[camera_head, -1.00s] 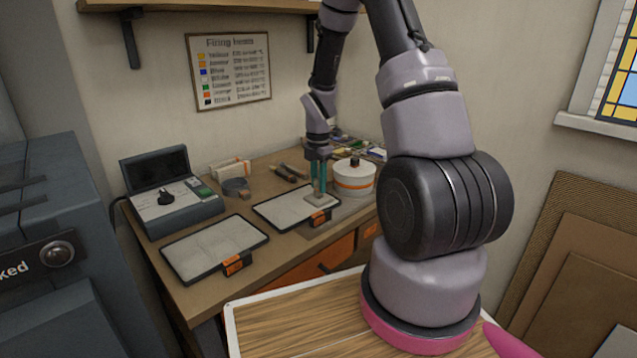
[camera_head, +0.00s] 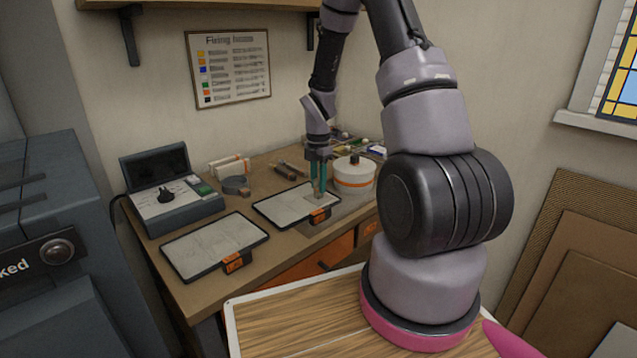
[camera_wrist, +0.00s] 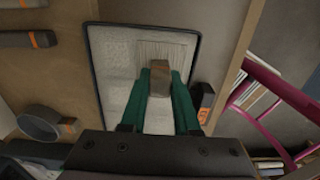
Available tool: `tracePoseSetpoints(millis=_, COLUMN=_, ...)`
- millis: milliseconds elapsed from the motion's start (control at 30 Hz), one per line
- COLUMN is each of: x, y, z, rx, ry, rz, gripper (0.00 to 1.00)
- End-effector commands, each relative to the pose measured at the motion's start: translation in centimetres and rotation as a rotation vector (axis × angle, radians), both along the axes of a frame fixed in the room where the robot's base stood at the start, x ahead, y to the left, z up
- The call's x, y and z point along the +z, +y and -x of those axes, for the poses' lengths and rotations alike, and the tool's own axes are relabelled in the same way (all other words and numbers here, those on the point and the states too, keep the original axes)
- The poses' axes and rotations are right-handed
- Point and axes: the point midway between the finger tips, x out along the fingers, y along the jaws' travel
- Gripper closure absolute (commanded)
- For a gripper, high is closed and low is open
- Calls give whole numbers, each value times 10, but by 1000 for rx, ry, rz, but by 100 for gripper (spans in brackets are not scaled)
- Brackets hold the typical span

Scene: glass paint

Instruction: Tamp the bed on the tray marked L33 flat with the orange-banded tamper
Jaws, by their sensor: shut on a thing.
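My gripper (camera_head: 318,190) is over the back right tray (camera_head: 257,212), with its two green fingers pointing down. In the wrist view my gripper (camera_wrist: 158,95) is shut on a tan block-shaped tool (camera_wrist: 160,78). I see no orange band on this tool, and its lower end is hidden. The tray (camera_wrist: 90,60) has a dark rim, a pale bed (camera_wrist: 115,70) and an orange tag (camera_wrist: 204,100). A ribbed patch (camera_wrist: 160,48) shows in the bed beside the tool. A second tray (camera_head: 172,262) with an orange tag (camera_head: 237,262) lies at the front left. I cannot read either tag.
A white tub with an orange stripe (camera_head: 354,177) stands close right of my gripper. Dark tools with orange bands (camera_wrist: 18,40) and a round dish (camera_wrist: 40,122) lie left of the tray. A device with an open lid (camera_head: 172,205) stands on the bench's left.

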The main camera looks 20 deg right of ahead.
Motion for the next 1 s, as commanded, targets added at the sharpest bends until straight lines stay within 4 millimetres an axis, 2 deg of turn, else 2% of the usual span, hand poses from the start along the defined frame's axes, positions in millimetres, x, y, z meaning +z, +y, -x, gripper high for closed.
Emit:
tracePoseSetpoints(millis=600, x=-1, y=0, z=0, rx=1, ry=1, rz=0, gripper=100)
tracePoseSetpoints(millis=1000, x=21, y=0, z=0, rx=1, ry=0, rz=0, gripper=100)
